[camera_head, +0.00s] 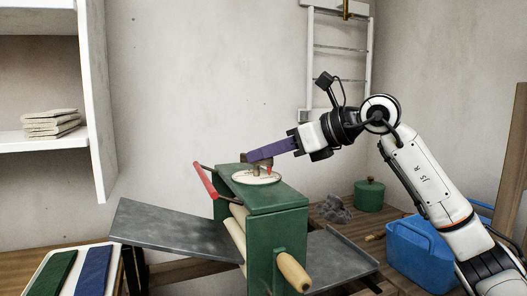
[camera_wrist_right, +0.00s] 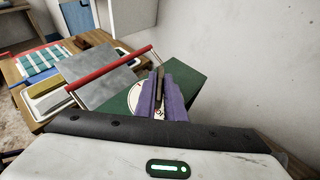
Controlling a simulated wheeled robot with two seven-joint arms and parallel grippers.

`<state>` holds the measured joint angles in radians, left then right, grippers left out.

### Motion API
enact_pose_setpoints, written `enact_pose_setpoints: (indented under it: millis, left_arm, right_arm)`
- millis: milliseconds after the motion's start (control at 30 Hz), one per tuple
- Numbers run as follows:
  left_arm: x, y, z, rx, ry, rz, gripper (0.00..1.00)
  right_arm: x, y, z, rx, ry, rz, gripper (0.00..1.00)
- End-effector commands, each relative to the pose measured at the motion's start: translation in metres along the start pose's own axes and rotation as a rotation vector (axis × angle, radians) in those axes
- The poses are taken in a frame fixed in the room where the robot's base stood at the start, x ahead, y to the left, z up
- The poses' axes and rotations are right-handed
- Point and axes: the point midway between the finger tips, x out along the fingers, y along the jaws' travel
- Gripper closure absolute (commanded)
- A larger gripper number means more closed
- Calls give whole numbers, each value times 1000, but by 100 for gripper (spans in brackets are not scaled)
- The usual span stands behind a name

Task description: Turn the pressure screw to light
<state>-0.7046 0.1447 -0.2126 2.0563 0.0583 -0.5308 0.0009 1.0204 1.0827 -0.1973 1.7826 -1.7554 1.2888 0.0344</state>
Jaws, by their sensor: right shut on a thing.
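A green press (camera_head: 279,237) stands on a wooden bench, with a round pale dial (camera_head: 243,178) on its top. The pressure screw (camera_head: 256,169) rises from the middle of this dial, with a small red part beside it. My right gripper (camera_head: 252,157), with purple fingers, reaches in from the right and is shut on the screw's top. In the right wrist view the purple fingers (camera_wrist_right: 165,92) lie either side of the brown screw handle (camera_wrist_right: 159,80) above the dial (camera_wrist_right: 136,96). The fingers hide part of the dial, and its marks are too small to read. My left gripper is not in view.
A red bar (camera_head: 204,181) and grey bed plates (camera_head: 178,230) stick out from the press. A wooden handle (camera_head: 294,272) is at its front. A blue container (camera_head: 420,255), green pot (camera_head: 369,194) and grey cloth (camera_head: 333,209) are at right. A tray with green and blue slabs lies front left.

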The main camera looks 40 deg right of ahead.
Motion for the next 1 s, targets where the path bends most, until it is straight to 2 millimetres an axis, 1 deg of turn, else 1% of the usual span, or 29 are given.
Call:
enact_pose_setpoints:
  millis: [33, 100, 233, 567, 600, 667, 700, 1000]
  left_arm:
    - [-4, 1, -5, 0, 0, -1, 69]
    - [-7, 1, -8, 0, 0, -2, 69]
    - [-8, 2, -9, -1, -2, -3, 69]
    - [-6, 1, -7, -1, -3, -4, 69]
    - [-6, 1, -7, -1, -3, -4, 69]
    - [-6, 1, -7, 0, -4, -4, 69]
    - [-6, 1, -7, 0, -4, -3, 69]
    - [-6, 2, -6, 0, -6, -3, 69]
  right_arm:
    - [-1, -2, 1, -7, 5, 30, 100]
    - [-1, -3, 1, -25, 7, 73, 100]
    - [0, -3, 1, -49, 4, 125, 100]
    - [0, -3, 0, -57, 0, 137, 100]
    - [0, -3, 0, -57, 0, 137, 86]
    - [0, -3, 0, -56, 0, 137, 75]
    - [0, -3, 0, -56, 0, 137, 72]
    - [-2, -3, 0, -56, 0, 136, 72]
